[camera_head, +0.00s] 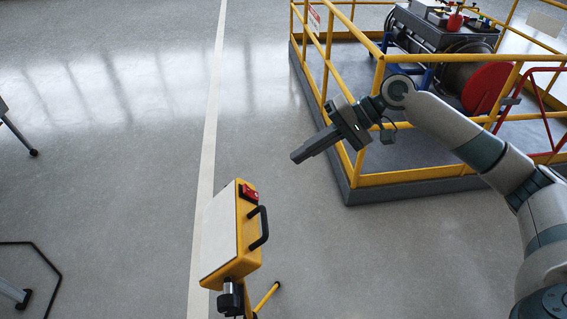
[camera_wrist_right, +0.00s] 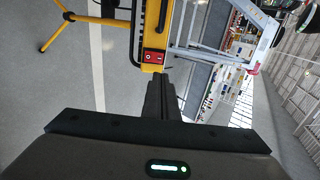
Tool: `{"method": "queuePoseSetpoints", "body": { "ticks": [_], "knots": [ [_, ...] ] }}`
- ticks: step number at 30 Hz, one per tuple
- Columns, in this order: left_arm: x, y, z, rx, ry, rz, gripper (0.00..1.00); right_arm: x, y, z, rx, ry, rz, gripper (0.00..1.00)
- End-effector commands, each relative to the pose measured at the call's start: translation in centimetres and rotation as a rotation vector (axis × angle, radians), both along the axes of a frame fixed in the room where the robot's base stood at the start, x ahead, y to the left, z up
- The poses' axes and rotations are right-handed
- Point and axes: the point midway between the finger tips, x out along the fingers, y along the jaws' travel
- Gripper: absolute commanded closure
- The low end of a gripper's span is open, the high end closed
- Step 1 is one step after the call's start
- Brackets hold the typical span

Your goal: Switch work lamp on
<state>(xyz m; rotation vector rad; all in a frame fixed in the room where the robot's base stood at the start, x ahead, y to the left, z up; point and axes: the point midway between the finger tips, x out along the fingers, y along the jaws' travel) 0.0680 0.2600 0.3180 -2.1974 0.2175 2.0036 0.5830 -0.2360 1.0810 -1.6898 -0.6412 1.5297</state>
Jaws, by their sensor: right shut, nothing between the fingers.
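The work lamp (camera_head: 226,232) is a yellow box with a pale front panel, standing on a yellow stand in the lower middle of the head view. A red switch (camera_head: 249,193) is on its top edge, beside a black handle (camera_head: 259,229). In the right wrist view the red switch (camera_wrist_right: 153,57) sits just ahead of the fingertips. My right gripper (camera_head: 294,158) is shut and empty, above and to the right of the lamp, apart from the switch. It also shows in the right wrist view (camera_wrist_right: 160,76). My left gripper is not in view.
A yellow-railed platform (camera_head: 365,181) with a red reel and equipment stands at the upper right, behind my right arm. A pale floor line (camera_head: 211,120) runs past the lamp. The floor left of it is largely clear, with dark stand legs (camera_head: 33,152) at the left edge.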

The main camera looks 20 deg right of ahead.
Motion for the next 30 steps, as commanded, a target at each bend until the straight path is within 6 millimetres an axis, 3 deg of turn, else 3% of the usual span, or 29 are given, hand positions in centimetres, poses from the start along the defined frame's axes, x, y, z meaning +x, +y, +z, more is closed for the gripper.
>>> {"method": "queuePoseSetpoints", "body": {
  "ticks": [8,21,30],
  "knots": [
    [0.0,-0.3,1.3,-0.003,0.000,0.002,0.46,0.4,2.4,-1.6,0.001,0.003,0.002,1.00],
    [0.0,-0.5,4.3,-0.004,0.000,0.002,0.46,1.6,8.4,-6.0,0.002,0.003,0.000,1.00],
    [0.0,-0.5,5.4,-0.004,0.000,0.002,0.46,2.1,10.5,-7.9,0.000,0.001,0.001,1.00]
  ]
}}
